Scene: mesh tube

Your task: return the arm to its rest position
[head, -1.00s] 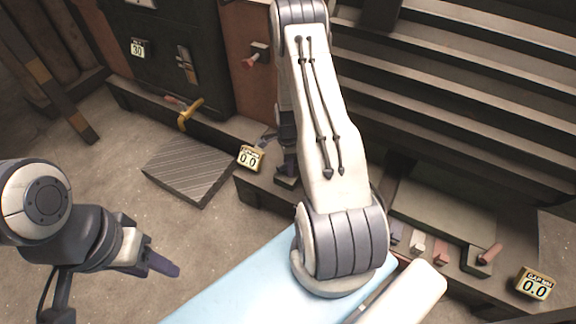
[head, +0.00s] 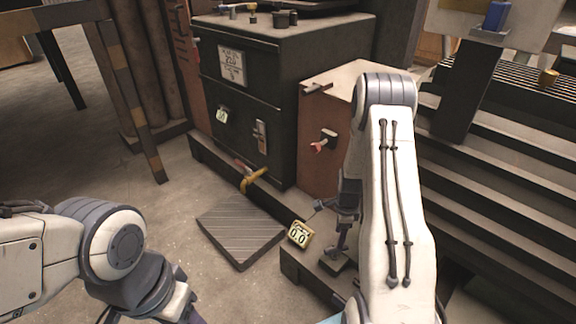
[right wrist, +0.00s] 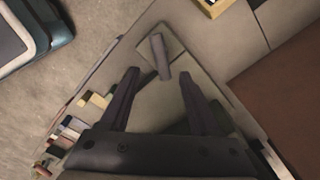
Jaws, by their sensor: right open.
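My right arm (head: 395,220) comes up from the bottom of the head view and bends down at the far end. Its dark gripper (head: 335,210) is partly hidden behind the arm link, above a low bench. In the right wrist view the two fingers (right wrist: 160,85) are apart, with nothing held between them. Beyond them a grey rod (right wrist: 160,56) stands on a square plate (right wrist: 178,100), apart from the fingers as far as I can tell. My left arm (head: 110,250) is at the lower left; its gripper is mostly cut off by the bottom edge.
A ribbed dark plate (head: 241,228) lies on the floor. A dark cabinet (head: 290,90) and a brown box (head: 330,100) stand behind. Slatted steps (head: 490,150) are at right. Small blocks (right wrist: 70,130) line the bench.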

